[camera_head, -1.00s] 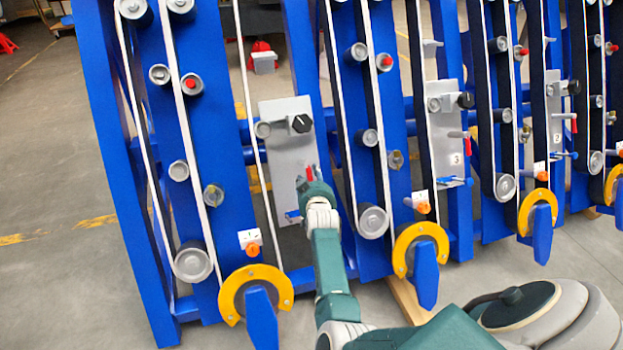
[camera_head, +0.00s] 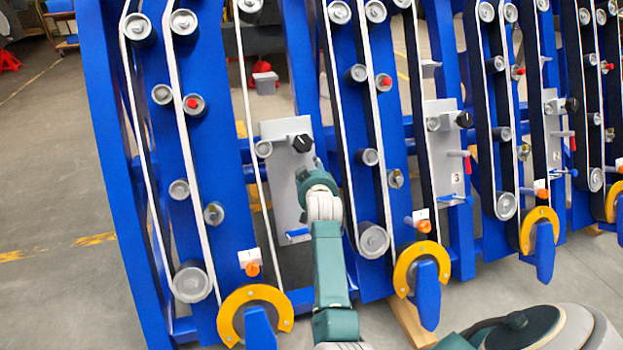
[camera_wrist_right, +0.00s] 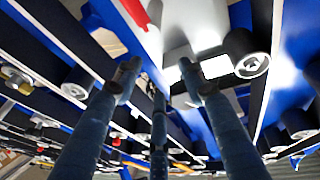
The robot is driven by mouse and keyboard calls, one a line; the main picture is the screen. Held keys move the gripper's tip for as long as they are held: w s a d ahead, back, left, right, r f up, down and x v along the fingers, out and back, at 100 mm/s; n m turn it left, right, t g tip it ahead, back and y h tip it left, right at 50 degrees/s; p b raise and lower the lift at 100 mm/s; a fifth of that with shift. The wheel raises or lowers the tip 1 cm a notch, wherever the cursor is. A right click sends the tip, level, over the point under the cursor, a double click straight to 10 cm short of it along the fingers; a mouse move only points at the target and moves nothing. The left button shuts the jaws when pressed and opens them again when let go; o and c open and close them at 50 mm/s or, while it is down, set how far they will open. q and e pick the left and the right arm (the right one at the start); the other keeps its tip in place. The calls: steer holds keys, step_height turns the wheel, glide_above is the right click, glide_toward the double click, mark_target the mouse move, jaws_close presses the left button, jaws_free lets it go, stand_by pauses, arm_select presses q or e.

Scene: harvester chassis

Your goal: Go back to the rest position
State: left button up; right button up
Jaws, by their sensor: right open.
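My right gripper (camera_head: 318,170) is in front of the nearest grey panel (camera_head: 285,185) of the blue chassis. In the head view its fingers are mostly hidden behind my wrist. In the right wrist view the fingers (camera_wrist_right: 158,80) are spread apart with nothing between them. A red lever (camera_wrist_right: 137,14) shows beyond the fingertips, next to a pale panel surface. I cannot tell whether a finger touches it. A black knob (camera_head: 302,143) sits above the gripper and a blue lever (camera_head: 297,233) below it. My left gripper is not in view.
The blue frame (camera_head: 115,190) carries several rollers, belts and yellow arcs (camera_head: 256,300) close around my arm. More grey panels, marked 3 (camera_head: 446,150) and 2 (camera_head: 555,150), stand to the right. The floor (camera_head: 50,230) at the left is clear.

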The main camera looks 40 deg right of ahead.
stand_by(0.4)
steer(key=s+a+f+n+g+y, duration=0.2)
steer(key=s+a+f+g, duration=0.1)
steer(key=s+a+f, duration=0.65)
steer(key=s+a+f+n+g+y, duration=0.25)
steer(key=s+a+f, duration=0.4)
steer(key=s, duration=0.65)
steer(key=s+a+f+n+g+y+p, duration=0.1)
steer(key=s+a+f+g+p, duration=0.1)
steer(key=s+a+p, duration=0.35)
steer(key=s+a+f+g+y+p, duration=0.1)
steer(key=s+a+f+p, duration=0.15)
steer(key=s, duration=0.65)
steer(key=s+a+f+n+g+y+p, duration=0.1)
steer(key=s+a+f+g+p, duration=0.15)
steer(key=s+p, duration=0.35)
arm_select(q)
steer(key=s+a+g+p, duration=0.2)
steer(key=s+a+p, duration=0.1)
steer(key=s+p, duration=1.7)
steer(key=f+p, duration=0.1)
steer(key=p, duration=0.3)
arm_select(e)
steer(key=s+d+r, duration=0.1)
steer(key=s, duration=0.9)
steer(key=s+d+r+g, duration=0.1)
steer(key=s, duration=0.9)
steer(key=shift+s+d, duration=0.2)
steer(key=shift+d, duration=0.15)
